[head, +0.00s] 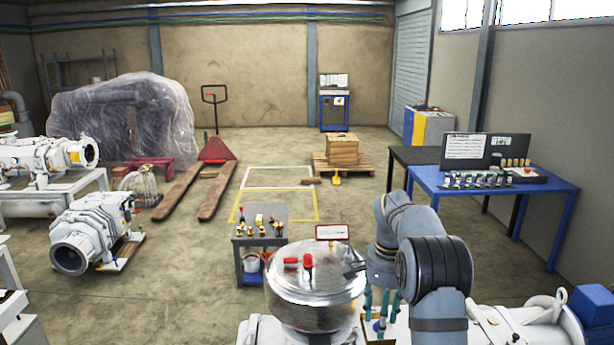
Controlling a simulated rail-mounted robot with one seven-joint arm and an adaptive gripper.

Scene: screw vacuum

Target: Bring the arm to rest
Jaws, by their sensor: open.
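My arm rises at the right of the silver round vessel (316,295), bends at the top and comes down beside the vessel. My gripper (352,269) is small and dark in the head view, at the vessel's upper right edge. It is open, and I see nothing held in it. Whether it touches the vessel I cannot tell. Two red-topped parts (307,263) stand on the vessel's lid. A small red-framed sign (332,232) shows just behind the vessel.
A grey cart (262,240) with small tools stands behind the vessel. A blue table (545,188) with bottles and an open case is at the right. White pump machinery (520,325) lies at the lower right. The floor (350,205) beyond the cart is partly clear.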

